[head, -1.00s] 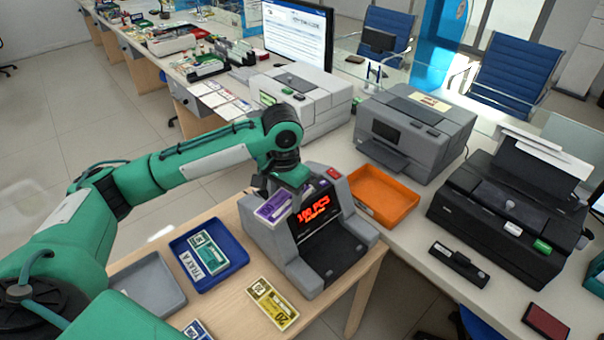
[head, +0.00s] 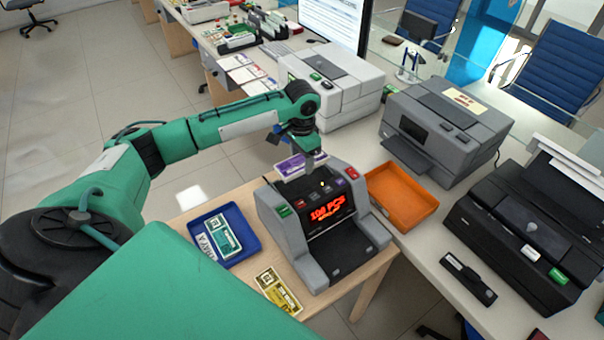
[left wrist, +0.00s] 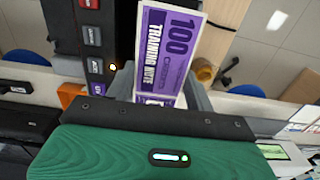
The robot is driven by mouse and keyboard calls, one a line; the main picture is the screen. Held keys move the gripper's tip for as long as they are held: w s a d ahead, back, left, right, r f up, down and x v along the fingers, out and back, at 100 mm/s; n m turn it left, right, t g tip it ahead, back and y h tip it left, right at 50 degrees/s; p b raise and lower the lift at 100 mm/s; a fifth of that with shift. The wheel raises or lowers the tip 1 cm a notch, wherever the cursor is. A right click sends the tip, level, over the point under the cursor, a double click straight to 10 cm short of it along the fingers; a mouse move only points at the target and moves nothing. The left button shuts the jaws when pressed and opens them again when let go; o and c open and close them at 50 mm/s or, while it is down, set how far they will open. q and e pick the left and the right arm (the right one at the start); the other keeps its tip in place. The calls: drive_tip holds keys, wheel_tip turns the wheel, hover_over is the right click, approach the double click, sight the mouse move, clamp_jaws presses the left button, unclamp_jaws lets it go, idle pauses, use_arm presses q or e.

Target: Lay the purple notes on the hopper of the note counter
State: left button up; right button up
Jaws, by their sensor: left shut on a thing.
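The purple notes (head: 291,167), a stack marked 100, are held by my left gripper (head: 309,158) above the back of the note counter (head: 283,221). In the left wrist view the purple notes (left wrist: 168,50) lie between the grey fingers of the left gripper (left wrist: 158,96), which is shut on them. The counter's buttons are beside the notes there. The counter's display reads 100 PCS in red. The hopper is partly hidden behind the notes and gripper, and I cannot tell whether the notes touch it. My right gripper is not in view.
A blue tray (head: 249,252) with green notes (head: 222,235) and loose yellow notes (head: 279,292) lie left and front of the counter. An orange tray (head: 402,226) stands to its right. Grey machines (head: 440,120) and a black printer (head: 530,236) fill the right side.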

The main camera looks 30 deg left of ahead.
sight(302, 184)
use_arm(q)
drive_tip(key=shift+f+p, duration=0.55)
drive_tip(key=shift+f, duration=3.4)
drive_tip(key=o, duration=1)
drive_tip(key=shift+f, duration=0.1)
wheel_tip(302, 184, up, 12)
drive_tip(key=b, duration=0.3)
